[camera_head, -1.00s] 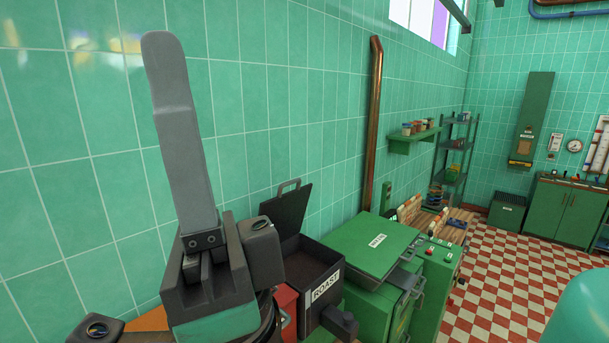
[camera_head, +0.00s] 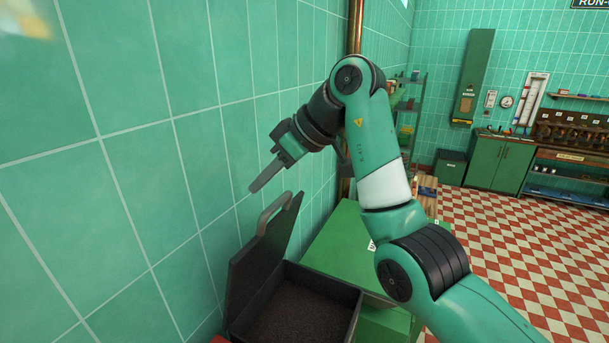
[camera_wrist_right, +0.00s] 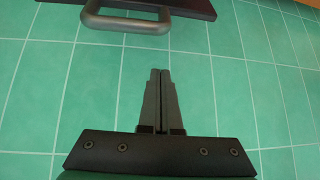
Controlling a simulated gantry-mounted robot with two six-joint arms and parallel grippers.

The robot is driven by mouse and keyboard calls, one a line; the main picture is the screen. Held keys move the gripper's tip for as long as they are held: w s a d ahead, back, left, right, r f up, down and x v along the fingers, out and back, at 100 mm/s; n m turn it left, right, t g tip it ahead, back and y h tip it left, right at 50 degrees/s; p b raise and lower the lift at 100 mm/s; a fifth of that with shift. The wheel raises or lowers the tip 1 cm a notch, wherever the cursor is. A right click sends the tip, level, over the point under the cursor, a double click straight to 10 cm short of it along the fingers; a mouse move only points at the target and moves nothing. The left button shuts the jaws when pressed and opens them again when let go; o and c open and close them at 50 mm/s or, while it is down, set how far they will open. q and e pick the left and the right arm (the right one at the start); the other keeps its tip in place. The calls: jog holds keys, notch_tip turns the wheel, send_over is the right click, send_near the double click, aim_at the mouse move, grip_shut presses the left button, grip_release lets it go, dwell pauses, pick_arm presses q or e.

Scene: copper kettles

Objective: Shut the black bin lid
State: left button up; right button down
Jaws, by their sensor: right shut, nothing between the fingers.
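The black bin (camera_head: 305,308) stands at the bottom of the head view, with dark brown contents inside. Its black lid (camera_head: 262,255) stands open, tilted up near the tiled wall, with a grey bar handle (camera_head: 273,212) on its upper edge. My right gripper (camera_head: 253,190) is shut and empty. It is near the wall, above the lid's handle and apart from it. In the right wrist view the closed fingers (camera_wrist_right: 160,72) point at the wall, with the lid (camera_wrist_right: 185,8) and its handle (camera_wrist_right: 125,24) at the top. My left gripper is out of view.
A green unit (camera_head: 340,240) stands right beside the bin, partly hidden by my right arm. The green tiled wall (camera_head: 130,170) is close behind the lid and my right gripper. A copper pipe (camera_head: 355,25) runs up the wall. Checkered floor (camera_head: 510,245) lies open at the right.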

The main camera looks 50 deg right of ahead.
jog(key=s+d+r+t+h, duration=0.1)
jog(key=s+d+r, duration=0.1)
jog(key=d+r, duration=0.25)
jog(key=shift+m, duration=0.4)
jog(key=w+f+p, duration=0.1)
jog(key=f+p, duration=0.1)
jog(key=f, duration=0.1)
jog(key=w+f+p, duration=0.1)
jog(key=f+p, duration=0.2)
jog(key=w+f+p, duration=0.1)
jog(key=f+p, duration=0.1)
jog(key=f, duration=0.1)
jog(key=shift+w+a+f, duration=0.1)
jog(key=shift+w+f, duration=0.05)
jog(key=shift+w, duration=0.15)
jog(key=shift+s, duration=0.15)
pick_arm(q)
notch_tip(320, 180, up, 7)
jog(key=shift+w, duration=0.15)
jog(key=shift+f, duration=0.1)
pick_arm(e)
jog(key=shift+f, duration=0.1)
